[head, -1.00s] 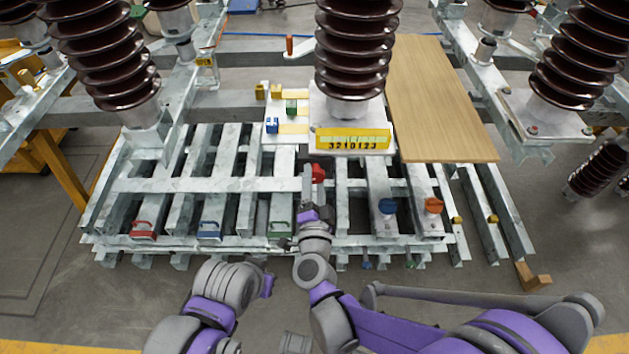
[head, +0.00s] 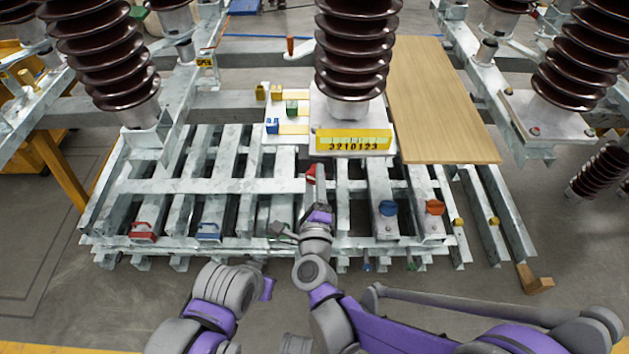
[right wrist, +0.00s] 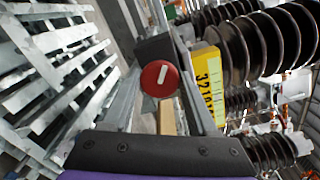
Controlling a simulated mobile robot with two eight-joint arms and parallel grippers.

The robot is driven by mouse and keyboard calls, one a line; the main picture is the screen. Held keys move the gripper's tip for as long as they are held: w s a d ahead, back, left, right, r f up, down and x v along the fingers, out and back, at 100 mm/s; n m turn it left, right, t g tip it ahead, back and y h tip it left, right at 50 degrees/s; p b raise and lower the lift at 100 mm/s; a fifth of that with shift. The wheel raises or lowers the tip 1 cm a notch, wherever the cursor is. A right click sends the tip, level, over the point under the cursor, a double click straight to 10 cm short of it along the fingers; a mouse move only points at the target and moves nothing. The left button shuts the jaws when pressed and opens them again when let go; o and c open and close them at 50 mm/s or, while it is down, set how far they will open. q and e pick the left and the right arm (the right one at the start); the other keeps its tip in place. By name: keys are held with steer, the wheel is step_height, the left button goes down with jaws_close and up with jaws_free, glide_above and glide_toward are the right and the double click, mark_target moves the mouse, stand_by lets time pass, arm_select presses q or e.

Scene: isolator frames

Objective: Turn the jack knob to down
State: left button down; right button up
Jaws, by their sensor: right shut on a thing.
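A round red knob (head: 311,174) sits below the yellow number scale, at the middle of the metal frame. In the right wrist view the red knob (right wrist: 160,78) faces me, and its white mark slants from lower left to upper right. A dark block (right wrist: 153,47) is behind it. My right gripper (head: 318,178) reaches the knob from the front and is shut on it. In the head view it covers the knob's right part, and the exact finger contact is hidden. My left arm is folded at the lower left, and its fingers do not show.
A blue knob (head: 388,208) and an orange knob (head: 433,207) stand to the right on the frame. Red (head: 143,231) and blue (head: 209,231) handles are at the front left. The yellow scale (head: 352,140) and a brown insulator (head: 356,50) rise close above the right gripper.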

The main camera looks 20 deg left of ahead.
steer(key=m, duration=1.1)
steer(key=shift+d, duration=0.1)
stand_by(0.5)
steer(key=o, duration=1.4)
steer(key=shift+c, duration=0.2)
steer(key=v, duration=1)
steer(key=shift+s, duration=0.4)
steer(key=shift+d+r, duration=0.1)
